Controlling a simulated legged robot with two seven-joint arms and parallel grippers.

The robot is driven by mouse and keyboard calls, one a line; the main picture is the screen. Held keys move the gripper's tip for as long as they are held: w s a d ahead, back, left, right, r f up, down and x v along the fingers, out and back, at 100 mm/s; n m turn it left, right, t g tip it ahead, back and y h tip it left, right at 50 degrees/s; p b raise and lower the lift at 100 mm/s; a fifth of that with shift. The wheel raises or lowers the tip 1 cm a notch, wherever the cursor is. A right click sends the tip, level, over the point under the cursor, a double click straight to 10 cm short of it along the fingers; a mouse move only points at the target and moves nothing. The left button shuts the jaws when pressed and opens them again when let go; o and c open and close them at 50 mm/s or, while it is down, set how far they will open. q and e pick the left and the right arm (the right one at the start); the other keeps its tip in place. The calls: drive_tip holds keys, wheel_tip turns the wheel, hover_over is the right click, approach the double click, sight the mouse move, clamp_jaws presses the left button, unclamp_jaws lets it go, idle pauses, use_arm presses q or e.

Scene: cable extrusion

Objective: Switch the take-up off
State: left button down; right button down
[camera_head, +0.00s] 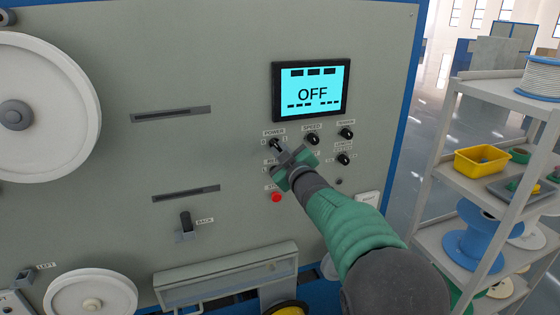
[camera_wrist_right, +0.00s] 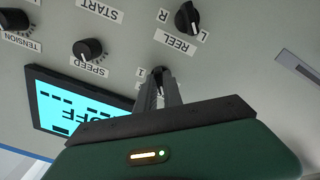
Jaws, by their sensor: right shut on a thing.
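The take-up's grey panel (camera_head: 230,60) fills the left and middle of the head view. Its cyan screen (camera_head: 312,92) reads OFF; the screen also shows upside down and partly covered in the right wrist view (camera_wrist_right: 55,105). The black POWER knob (camera_head: 275,143) sits below the screen. My right gripper (camera_head: 284,152) is at this knob, its fingers shut on it. In the right wrist view the fingers (camera_wrist_right: 158,90) close around the dark knob (camera_wrist_right: 160,73), which they mostly hide. My left gripper is in neither view.
SPEED knob (camera_head: 312,139) and other black knobs (camera_head: 346,133) sit close to the right. A red button (camera_head: 276,197) lies just below my gripper. The REEL knob (camera_wrist_right: 188,18) is near my fingers. A shelf with a yellow bin (camera_head: 482,160) and spools stands at right.

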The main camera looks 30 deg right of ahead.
drive_tip(key=shift+r+n+b, duration=0.25)
drive_tip(key=shift+n+b, duration=0.45)
drive_tip(key=shift+n, duration=0.2)
drive_tip(key=c, duration=1.5)
unclamp_jaws()
drive_tip(key=shift+a+f, duration=0.1)
drive_tip(key=shift+f, duration=0.1)
